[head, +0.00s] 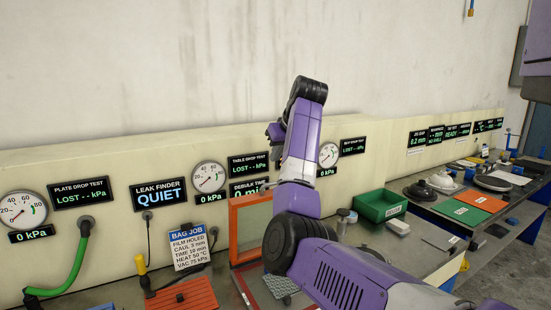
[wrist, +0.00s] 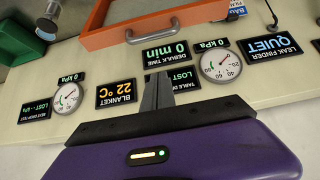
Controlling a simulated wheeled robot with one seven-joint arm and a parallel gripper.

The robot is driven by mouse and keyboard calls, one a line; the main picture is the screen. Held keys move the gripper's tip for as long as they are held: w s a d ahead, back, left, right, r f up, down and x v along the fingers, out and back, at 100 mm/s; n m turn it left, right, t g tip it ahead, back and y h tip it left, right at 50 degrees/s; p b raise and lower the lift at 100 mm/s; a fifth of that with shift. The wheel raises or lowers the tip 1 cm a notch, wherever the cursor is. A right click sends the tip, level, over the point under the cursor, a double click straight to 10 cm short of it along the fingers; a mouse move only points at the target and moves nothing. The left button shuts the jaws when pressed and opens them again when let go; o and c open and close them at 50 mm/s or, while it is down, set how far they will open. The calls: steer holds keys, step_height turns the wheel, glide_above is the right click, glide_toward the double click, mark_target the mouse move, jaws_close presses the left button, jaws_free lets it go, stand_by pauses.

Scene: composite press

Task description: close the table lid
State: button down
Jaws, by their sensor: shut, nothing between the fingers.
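The table lid is an orange-framed panel (head: 233,235) that stands raised, close to upright, against the cream wall panel behind the bench. My arm covers its right part in the head view. In the wrist view its orange frame (wrist: 145,35) crosses the top of the picture, upside down. My gripper (wrist: 157,80) is shut and empty, in front of the wall displays and apart from the lid frame. In the head view my raised arm stands before the displays, and the fingertips cannot be made out.
A green bin (head: 382,205) stands right of the lid. A bag job card (head: 189,246), an orange-red ribbed block (head: 182,296) and a green hose (head: 72,265) are at left. Gauges (head: 208,177) line the wall panel. A grey textured piece (head: 281,286) lies below the lid.

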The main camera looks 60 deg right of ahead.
steer(key=shift+w+d+f+p, duration=0.2)
steer(key=shift+f+p, duration=0.35)
steer(key=shift+f, duration=0.7)
steer(key=shift+w+d+f+p, duration=0.15)
steer(key=shift+f+p, duration=0.45)
steer(key=shift+f, duration=0.6)
steer(key=shift+w+d+f+p, duration=0.15)
steer(key=shift+f+p, duration=0.4)
steer(key=shift+f, duration=0.7)
steer(key=shift+a+f, duration=0.1)
